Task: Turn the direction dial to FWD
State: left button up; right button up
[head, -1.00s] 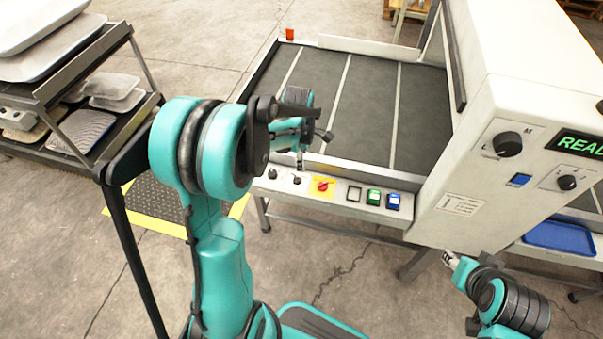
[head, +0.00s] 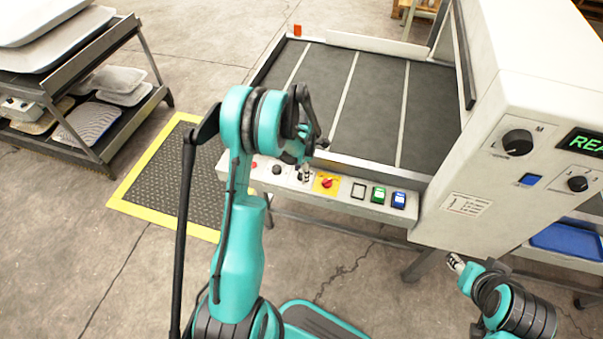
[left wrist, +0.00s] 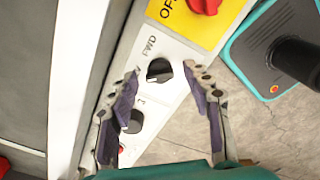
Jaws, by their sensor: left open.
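The direction dial (left wrist: 159,70) is a black knob beside the letters FWD on a pale control panel (left wrist: 180,50) in the left wrist view. A pale mark shows on the knob, but its exact setting is hard to read. My left gripper (left wrist: 162,73) is open, with one fingertip on each side of the dial; I cannot tell whether they touch it. In the head view my left gripper (head: 305,172) is over the panel and covers the dial. My right gripper (head: 455,263) is at the lower right, away from the panel, its jaws too small to judge.
A second black knob (left wrist: 132,121) is close to the left gripper's fingers. A red switch on a yellow plate (left wrist: 185,20) is beyond the dial. A tray rack (head: 75,95) stands at the left.

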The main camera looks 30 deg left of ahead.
pick_arm(q)
grip_shut()
jog(key=shift+m, duration=0.5)
jog(key=m+b, duration=0.1)
jog(key=m, duration=0.2)
jog(key=shift+f, duration=0.1)
jog(key=m+b, duration=0.1)
jog(key=m, duration=0.2)
jog(key=shift+m, duration=0.3)
jog(key=m, duration=0.4)
jog(key=shift+b, duration=0.3)
jog(key=shift+m, duration=2.2)
